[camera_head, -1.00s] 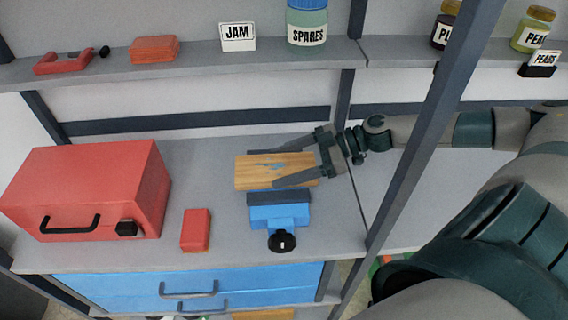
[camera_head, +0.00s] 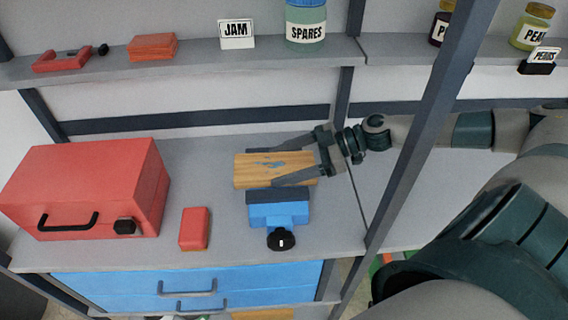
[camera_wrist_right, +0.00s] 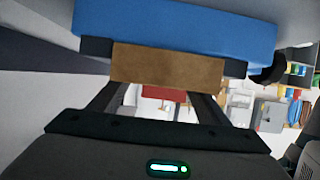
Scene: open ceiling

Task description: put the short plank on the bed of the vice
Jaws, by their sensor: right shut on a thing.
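In the right wrist view the plank's end (camera_wrist_right: 168,66) sits between the fingers, with the blue vice (camera_wrist_right: 175,25) beyond. Whether the plank touches the vice is unclear. My left gripper is out of view.
A red toolbox (camera_head: 85,180) stands left on the grey worktop (camera_head: 200,165), with a small red box (camera_head: 194,228) between it and the vice. A dark post (camera_head: 425,130) rises in front of my right arm. A shelf (camera_head: 200,66) with jars runs above.

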